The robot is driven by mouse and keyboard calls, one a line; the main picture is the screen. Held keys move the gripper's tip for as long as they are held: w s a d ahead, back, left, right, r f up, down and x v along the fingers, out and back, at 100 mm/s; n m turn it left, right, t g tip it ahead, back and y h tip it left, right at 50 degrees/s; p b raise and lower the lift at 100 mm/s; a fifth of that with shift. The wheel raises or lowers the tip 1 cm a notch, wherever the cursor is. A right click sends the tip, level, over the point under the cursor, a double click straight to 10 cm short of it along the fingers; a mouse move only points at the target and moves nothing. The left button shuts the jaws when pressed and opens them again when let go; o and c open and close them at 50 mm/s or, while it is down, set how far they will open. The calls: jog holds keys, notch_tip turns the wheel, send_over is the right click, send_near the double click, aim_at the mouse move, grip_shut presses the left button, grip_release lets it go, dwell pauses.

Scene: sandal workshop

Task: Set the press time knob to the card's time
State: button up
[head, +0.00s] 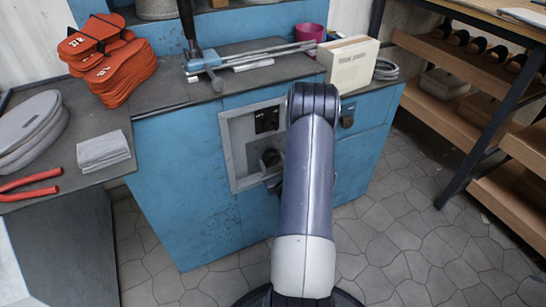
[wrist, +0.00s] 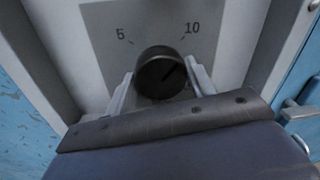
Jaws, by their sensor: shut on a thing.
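The press time knob (wrist: 160,72) is round and black, on a grey plate marked 5 at upper left and 10 at upper right. The line on its face points to the upper right, toward the 10 side. My gripper (wrist: 163,84) has one pale finger on each side of the knob and is shut on it. In the head view the knob (head: 270,158) sits in the recessed panel (head: 239,148) on the blue cabinet, partly behind my arm. I cannot make out a card with a time in either view.
A cream box (head: 346,66) with small dark lettering, a magenta cup (head: 311,34) and a metal lever (head: 200,62) are on the cabinet top. Orange sandal pieces (head: 120,72) are stacked at left. A wooden shelf (head: 470,72) stands at right. The tiled floor between is clear.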

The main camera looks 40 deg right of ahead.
jog(key=shift+m+p, duration=0.5)
jog(key=o, duration=1)
jog(key=p+v, duration=0.1)
jog(key=v, duration=0.9)
jog(key=shift+s+a, duration=0.2)
jog(key=shift+s, duration=0.15)
